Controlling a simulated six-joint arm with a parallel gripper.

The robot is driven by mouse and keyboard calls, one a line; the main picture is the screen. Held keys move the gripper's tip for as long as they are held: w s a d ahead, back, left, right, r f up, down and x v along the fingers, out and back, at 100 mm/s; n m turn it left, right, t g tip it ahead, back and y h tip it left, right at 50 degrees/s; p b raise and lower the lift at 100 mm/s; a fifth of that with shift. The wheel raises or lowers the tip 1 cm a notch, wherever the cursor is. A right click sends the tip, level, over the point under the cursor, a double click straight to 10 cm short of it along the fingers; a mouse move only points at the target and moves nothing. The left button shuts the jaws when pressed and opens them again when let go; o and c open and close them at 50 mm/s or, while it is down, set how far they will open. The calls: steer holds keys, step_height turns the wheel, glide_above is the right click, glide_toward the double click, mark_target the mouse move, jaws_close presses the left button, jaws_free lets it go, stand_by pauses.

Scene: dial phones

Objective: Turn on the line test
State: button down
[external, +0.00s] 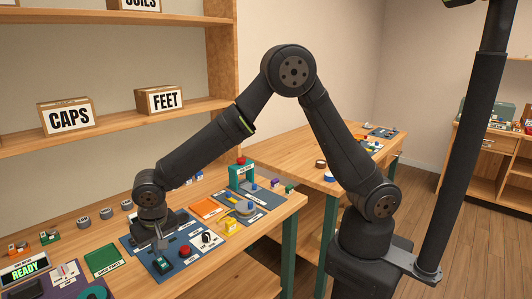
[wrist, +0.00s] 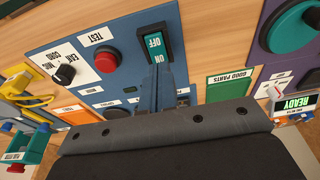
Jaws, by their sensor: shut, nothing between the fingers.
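A dark green rocker switch (wrist: 154,42) marked OFF and ON stands on a blue panel (wrist: 205,22) in the wrist view. My gripper (wrist: 174,78) is shut and empty, its fingertips close to the ON end of the rocker; I cannot tell if they touch. In the external view my gripper (external: 160,243) points down over the blue panel, and part of the rocker (external: 161,265) shows just below it. A red button (wrist: 107,60) near a TEST label and a black knob (wrist: 64,75) sit on the same panel. A small display (external: 25,268) reads READY in green.
A green GOOD PARTS tray (external: 104,260) lies left of the panel. An orange tray (external: 207,208) and a yellow piece (external: 231,225) lie to its right. Shelves with CAPS (external: 67,116) and FEET (external: 158,100) boxes stand behind the bench.

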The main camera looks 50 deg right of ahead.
mark_target(164, 264)
steer(key=shift+w+f, duration=0.25)
steer(key=shift+f, duration=0.85)
steer(key=shift+w+f+g, duration=0.2)
steer(key=shift+f+g, duration=0.05)
steer(key=shift+g, duration=0.05)
steer(key=shift+s, duration=0.1)
steer(key=shift+s+f, duration=0.1)
steer(key=shift+s+d, duration=0.1)
steer(key=shift+s, duration=0.7)
step_height(164, 264, up, 14)
steer(key=s, duration=0.2)
